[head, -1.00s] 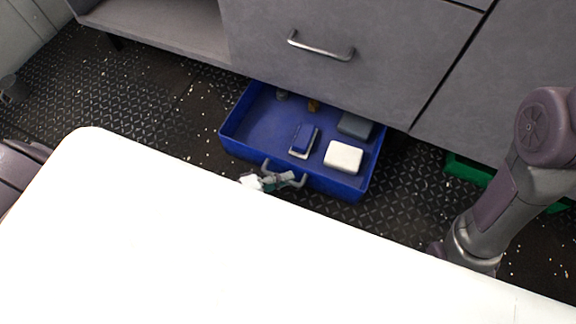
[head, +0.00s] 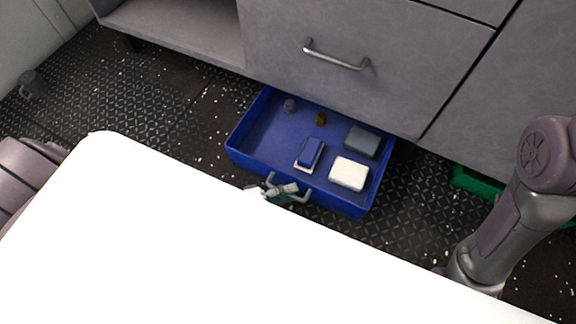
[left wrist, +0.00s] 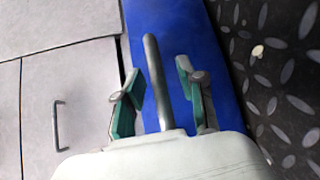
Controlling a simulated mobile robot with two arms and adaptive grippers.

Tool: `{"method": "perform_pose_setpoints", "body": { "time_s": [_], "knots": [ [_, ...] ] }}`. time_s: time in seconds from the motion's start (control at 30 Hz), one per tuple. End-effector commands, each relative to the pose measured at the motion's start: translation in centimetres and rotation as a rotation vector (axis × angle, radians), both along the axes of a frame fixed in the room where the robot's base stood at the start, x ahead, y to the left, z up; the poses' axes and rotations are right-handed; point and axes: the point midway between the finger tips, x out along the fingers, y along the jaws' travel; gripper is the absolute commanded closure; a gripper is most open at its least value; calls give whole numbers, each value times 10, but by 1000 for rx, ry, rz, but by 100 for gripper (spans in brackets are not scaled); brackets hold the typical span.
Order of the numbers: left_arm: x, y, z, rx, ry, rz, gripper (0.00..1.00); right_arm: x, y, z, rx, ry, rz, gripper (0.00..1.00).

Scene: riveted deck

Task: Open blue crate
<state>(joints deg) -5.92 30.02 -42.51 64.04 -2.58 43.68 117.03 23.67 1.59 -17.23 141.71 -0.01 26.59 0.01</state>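The blue crate (head: 240,164) stands on the floor, pulled partly out from under a grey cabinet; its back end is hidden there. A grey bar handle (head: 304,196) is on its front wall. My left gripper (head: 277,193) is at this handle. In the left wrist view the handle bar (left wrist: 158,85) runs between the two green fingers of my left gripper (left wrist: 163,98), with gaps on both sides, so the fingers are open around it. My right arm is at the right of the head view; its gripper is out of sight.
In the crate lie a white block (head: 349,174), a dark grey block (head: 362,141), a blue-and-white block (head: 309,153) and small items. The cabinet drawer (head: 400,60) above is closed. A green crate (head: 475,182) sits under the cabinet at right. Patterned floor is clear left of the crate.

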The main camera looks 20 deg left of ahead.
Motion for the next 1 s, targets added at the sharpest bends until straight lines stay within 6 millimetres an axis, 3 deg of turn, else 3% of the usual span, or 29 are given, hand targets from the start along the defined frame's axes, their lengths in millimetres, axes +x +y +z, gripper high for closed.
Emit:
{"method": "perform_pose_setpoints", "body": {
  "time_s": [0.33,0.8,1.0],
  "knots": [
    [-6,6,1,1,0,-1,61,1,0,-1,1,3,-1,60],
    [-68,73,14,2,2,-1,61,1,0,0,1,1,0,60],
    [-79,86,17,0,0,0,61,0,0,0,1,1,0,60]
  ]
}}
